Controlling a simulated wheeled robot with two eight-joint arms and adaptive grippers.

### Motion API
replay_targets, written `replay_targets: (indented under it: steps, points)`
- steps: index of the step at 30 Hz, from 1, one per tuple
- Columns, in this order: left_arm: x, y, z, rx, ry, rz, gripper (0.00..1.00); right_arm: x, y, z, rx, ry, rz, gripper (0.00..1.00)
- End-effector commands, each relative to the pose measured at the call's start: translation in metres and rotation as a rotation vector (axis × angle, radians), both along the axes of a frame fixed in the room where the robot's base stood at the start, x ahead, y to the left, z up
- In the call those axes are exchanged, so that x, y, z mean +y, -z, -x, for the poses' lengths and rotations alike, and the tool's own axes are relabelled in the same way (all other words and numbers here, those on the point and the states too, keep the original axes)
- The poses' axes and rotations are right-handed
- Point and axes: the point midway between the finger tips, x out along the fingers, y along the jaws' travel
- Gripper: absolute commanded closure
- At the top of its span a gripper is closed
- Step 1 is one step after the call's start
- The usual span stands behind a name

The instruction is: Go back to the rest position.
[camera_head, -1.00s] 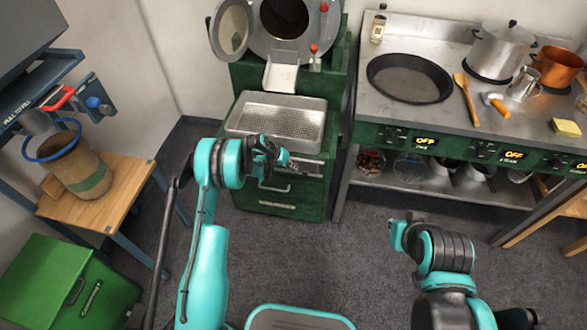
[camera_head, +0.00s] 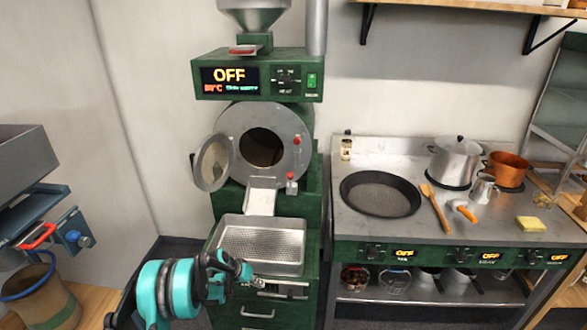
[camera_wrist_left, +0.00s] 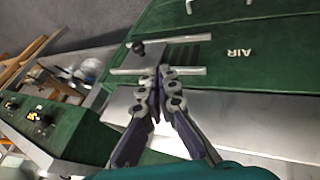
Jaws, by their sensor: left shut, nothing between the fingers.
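My left gripper (camera_head: 256,281) is shut and empty, in front of the roaster's lower front, just below the perforated metal tray (camera_head: 301,248) in the head view. In the left wrist view its two fingers (camera_wrist_left: 161,76) meet at the tips, close to a green panel with a slot and a metal bar; I cannot tell whether they touch it. My left arm comes in at the bottom of the head view. My right arm and gripper are out of view.
The green roaster (camera_head: 285,85) reads OFF, its round door (camera_head: 213,163) open. A stove counter (camera_head: 340,222) with a pan (camera_head: 380,194), pots and a wooden spoon stands right. A bag (camera_head: 52,305) in a blue ring stands at the lower left.

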Motion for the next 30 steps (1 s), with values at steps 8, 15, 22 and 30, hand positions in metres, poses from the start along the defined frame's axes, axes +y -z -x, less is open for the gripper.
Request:
replay_targets:
  steps: [8,15,22,30]
  points:
    - [-0.003,-0.089,0.021,-0.013,-0.039,-0.059,1.0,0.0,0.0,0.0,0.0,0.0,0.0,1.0]
    - [-0.006,-0.188,0.076,-0.045,-0.096,-0.142,1.0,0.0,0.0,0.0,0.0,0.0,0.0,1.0]
    - [-0.007,-0.253,0.15,-0.087,-0.143,-0.214,1.0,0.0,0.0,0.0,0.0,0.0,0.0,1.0]
    - [-0.004,-0.289,0.247,-0.148,-0.192,-0.291,1.0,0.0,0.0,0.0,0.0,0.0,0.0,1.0]
